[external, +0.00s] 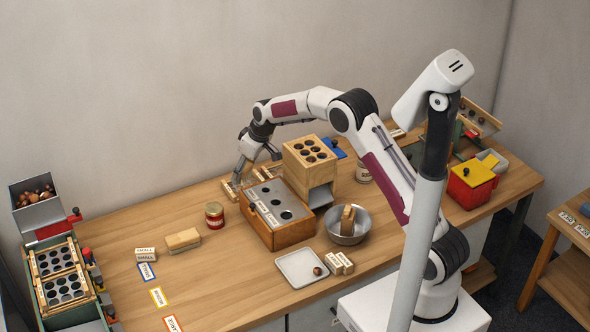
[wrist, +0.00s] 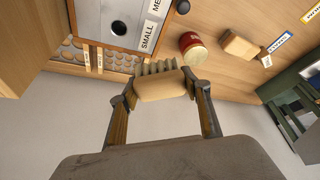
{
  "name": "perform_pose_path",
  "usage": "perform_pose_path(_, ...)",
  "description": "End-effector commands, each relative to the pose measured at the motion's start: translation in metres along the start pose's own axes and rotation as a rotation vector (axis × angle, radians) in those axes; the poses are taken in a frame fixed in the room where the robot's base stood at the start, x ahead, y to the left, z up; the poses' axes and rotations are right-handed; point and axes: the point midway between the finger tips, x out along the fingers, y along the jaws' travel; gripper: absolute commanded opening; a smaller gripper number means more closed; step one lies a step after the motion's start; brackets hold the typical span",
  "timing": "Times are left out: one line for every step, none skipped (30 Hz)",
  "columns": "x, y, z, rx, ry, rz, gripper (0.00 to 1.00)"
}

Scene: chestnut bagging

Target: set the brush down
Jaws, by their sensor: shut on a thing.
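My gripper (wrist: 160,88) is shut on the brush (wrist: 160,87), a pale wooden block with a row of bristles (wrist: 157,67) facing away from the palm. In the external view my gripper (external: 256,172) is at the back of the table, behind the box with labelled holes (external: 265,233). The brush is hard to make out there. In the wrist view the brush appears near the box's edge (wrist: 107,43) and a board with rows of round hollows (wrist: 118,64). I cannot tell whether the bristles touch anything.
A red can (external: 214,215) and a tan block (external: 183,240) stand left of the labelled box. A taller holed box (external: 298,160) stands close to my gripper's right. A metal bowl (external: 362,236) and white tray (external: 292,279) are in front.

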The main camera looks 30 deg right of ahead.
Motion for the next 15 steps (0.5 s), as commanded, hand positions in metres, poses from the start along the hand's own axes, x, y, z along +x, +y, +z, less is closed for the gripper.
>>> perform_pose_path(-0.001,-0.018,0.002,-0.028,0.0,-0.013,0.26)
perform_pose_path(-0.002,-0.028,0.003,-0.045,0.0,-0.02,0.26)
perform_pose_path(-0.003,-0.041,0.006,-0.069,0.0,-0.029,0.26)
perform_pose_path(-0.003,-0.05,0.007,-0.086,0.0,-0.036,0.26)
perform_pose_path(-0.004,-0.059,0.009,-0.104,0.0,-0.043,0.26)
perform_pose_path(-0.005,-0.071,0.013,-0.126,0.0,-0.054,0.26)
perform_pose_path(-0.005,-0.081,0.015,-0.145,0.0,-0.061,0.26)
perform_pose_path(-0.006,-0.089,0.018,-0.162,0.0,-0.068,0.26)
perform_pose_path(-0.007,-0.101,0.022,-0.185,0.0,-0.078,0.26)
perform_pose_path(-0.008,-0.11,0.025,-0.205,0.0,-0.085,0.26)
perform_pose_path(-0.008,-0.118,0.029,-0.221,-0.001,-0.093,0.26)
perform_pose_path(-0.009,-0.129,0.033,-0.245,0.0,-0.103,0.26)
perform_pose_path(-0.01,-0.138,0.037,-0.265,0.0,-0.11,0.26)
perform_pose_path(-0.011,-0.145,0.041,-0.282,-0.001,-0.118,0.26)
perform_pose_path(-0.012,-0.156,0.047,-0.306,-0.001,-0.128,0.26)
